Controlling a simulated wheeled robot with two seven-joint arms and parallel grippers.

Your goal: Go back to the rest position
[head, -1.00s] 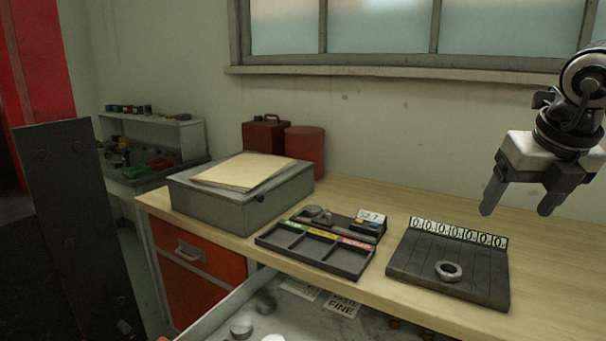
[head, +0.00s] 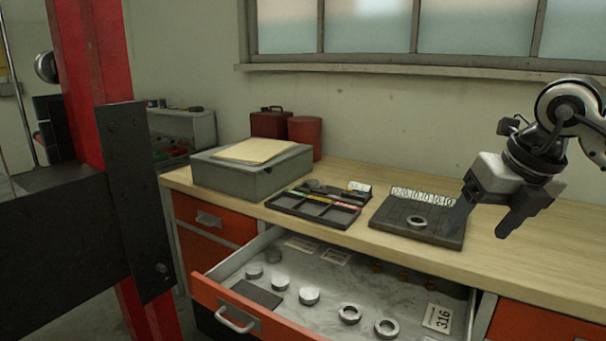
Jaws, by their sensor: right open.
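My right gripper (head: 482,222) is open and empty at the right of the head view. Its fingers point down and to the left, in front of the right edge of a dark board (head: 397,226) with a row of white number tags. I cannot tell whether it touches the board. A metal ring (head: 416,221) lies on the board. My left gripper is not in view.
An open drawer (head: 376,282) with metal discs and rings juts out below the wooden bench top (head: 545,240). A black divided tray (head: 312,209) and a grey box (head: 240,175) stand on the bench. A red post (head: 85,75) with dark plates stands at left.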

